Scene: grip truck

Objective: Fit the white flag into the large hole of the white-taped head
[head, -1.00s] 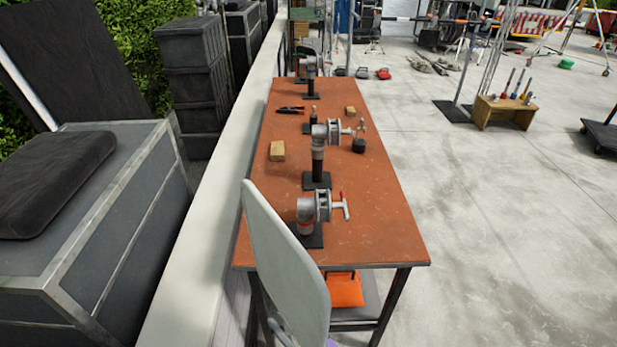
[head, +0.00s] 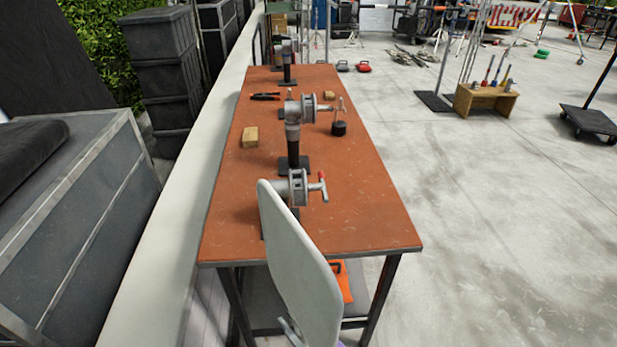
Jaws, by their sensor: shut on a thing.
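The white flag (head: 300,265) is a long pale panel, standing tilted in the near foreground before the table's front end. Its lower end runs toward the bottom edge of the head view, with a small grey metal piece beside it. My gripper is not clearly visible. The middle head (head: 303,108) is grey metal on a black post and base; its neck band looks pale, so it seems to be the white-taped one. Its large hole cannot be made out. The flag is apart from this head and partly covers the nearest head (head: 297,186), which has a red-tipped handle.
The orange-brown table (head: 365,225) also carries a far head (head: 287,46), a wooden block (head: 250,137), pliers (head: 265,96) and a dark round weight (head: 339,128). A low wall (head: 190,190) and grey cases (head: 75,215) flank its left. Open floor lies right.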

